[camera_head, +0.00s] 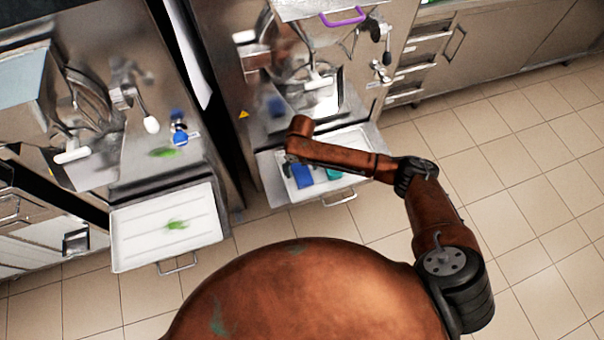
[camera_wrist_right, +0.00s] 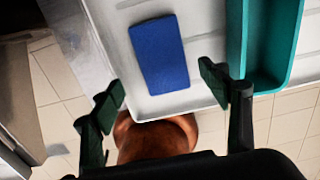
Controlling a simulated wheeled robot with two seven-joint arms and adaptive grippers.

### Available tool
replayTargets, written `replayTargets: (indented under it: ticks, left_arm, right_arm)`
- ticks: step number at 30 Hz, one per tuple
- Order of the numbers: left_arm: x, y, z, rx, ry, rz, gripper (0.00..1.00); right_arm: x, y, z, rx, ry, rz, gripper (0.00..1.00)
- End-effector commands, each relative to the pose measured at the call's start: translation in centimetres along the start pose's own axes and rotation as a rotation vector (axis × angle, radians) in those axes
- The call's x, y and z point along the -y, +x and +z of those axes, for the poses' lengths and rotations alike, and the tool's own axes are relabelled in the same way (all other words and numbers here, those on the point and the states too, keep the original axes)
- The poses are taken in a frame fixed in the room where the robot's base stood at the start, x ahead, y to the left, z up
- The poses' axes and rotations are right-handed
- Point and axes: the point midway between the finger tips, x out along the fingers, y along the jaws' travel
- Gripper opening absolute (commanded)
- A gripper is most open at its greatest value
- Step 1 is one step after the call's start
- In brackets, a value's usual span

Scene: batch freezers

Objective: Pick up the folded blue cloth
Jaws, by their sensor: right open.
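The folded blue cloth (camera_head: 303,175) is a flat blue rectangle on the white tray (camera_head: 275,187) of the right-hand freezer. In the right wrist view the cloth (camera_wrist_right: 158,55) lies flat, beside a teal container (camera_wrist_right: 288,72). My right gripper (camera_wrist_right: 162,84) is open and empty; its two dark fingers are apart, with the near end of the cloth between them in the picture. In the head view the right gripper (camera_head: 291,164) is over the tray near the cloth, partly hidden by its own arm. My left gripper is not in view.
The left freezer has its own white tray (camera_head: 140,235) with a green item (camera_head: 177,224) on it. Metal spouts and levers stand out from both freezers above the trays. A purple handle (camera_head: 343,17) is at the top. Tiled floor on the right is clear.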

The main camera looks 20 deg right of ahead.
Motion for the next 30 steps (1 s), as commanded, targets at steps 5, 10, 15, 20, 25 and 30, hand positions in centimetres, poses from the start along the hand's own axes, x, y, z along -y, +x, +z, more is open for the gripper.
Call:
replayTargets:
  ticks: [5, 10, 15, 20, 25, 30]
  left_arm:
    - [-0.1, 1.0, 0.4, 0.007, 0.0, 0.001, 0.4]
    - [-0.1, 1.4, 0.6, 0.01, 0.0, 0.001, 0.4]
    - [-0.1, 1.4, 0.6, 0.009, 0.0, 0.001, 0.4]
    - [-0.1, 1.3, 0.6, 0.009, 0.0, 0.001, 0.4]
    - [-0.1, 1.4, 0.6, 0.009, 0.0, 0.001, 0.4]
    - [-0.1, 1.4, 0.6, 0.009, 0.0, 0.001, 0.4]
  right_arm:
    - [0.6, 2.8, 0.1, -0.003, 0.002, 0.001, 0.7]
    - [0.6, 4.6, 0.2, -0.001, 0.002, 0.001, 0.7]
    - [0.6, 4.5, 0.3, 0.002, 0.002, 0.001, 0.7]
    - [0.6, 4.5, 0.3, 0.001, 0.002, 0.0, 0.62]
    - [0.6, 4.5, 0.2, 0.001, 0.002, 0.0, 0.5]
    - [0.6, 4.5, 0.2, 0.001, 0.002, 0.0, 0.39]
